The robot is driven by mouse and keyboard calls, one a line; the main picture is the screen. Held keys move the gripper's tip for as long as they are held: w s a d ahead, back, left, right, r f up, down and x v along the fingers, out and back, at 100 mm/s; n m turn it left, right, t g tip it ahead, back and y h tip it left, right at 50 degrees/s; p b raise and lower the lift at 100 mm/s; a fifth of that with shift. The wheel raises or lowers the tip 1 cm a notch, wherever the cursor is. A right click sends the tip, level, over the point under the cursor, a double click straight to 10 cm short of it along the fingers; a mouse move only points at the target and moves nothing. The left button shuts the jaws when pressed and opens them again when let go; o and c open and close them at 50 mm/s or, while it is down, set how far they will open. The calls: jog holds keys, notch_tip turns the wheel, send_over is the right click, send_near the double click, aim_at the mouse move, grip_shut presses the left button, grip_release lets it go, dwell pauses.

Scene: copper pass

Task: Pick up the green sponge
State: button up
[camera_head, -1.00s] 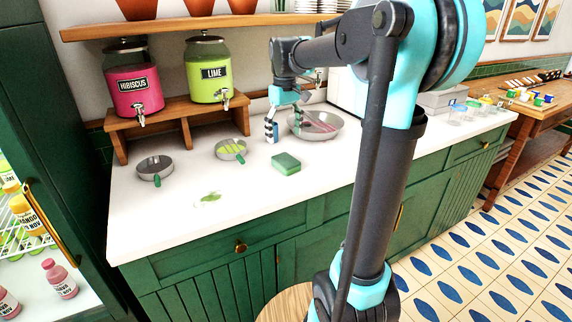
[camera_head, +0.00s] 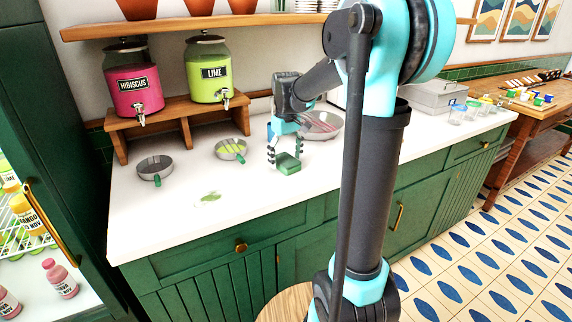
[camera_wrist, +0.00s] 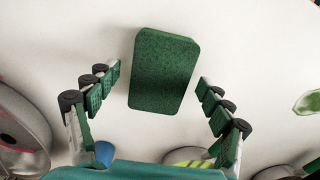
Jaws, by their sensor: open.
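The green sponge (camera_head: 288,163) lies flat on the white counter. It also shows in the wrist view (camera_wrist: 164,71), a rounded green block near the middle. My gripper (camera_head: 285,158) is open and stands right at the sponge in the head view. In the wrist view its two green-padded fingers (camera_wrist: 162,88) spread to the left and right of the sponge. A gap of bare counter shows on each side, so neither finger appears to touch it. The head view shows part of the sponge covered by my fingers.
A grey pan with green contents (camera_head: 231,150) and a small pan (camera_head: 155,168) stand left of the sponge. A large grey bowl (camera_head: 322,125) is behind right. A green spill (camera_head: 208,198) lies at front left. The counter (camera_head: 240,200) in front is clear.

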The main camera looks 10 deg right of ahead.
aim_at(286, 159)
jog(key=c, duration=0.8)
jog(key=shift+r, duration=0.1)
notch_tip(286, 159, up, 20)
jog(key=shift+f, duration=0.1)
jog(key=shift+o, duration=0.4)
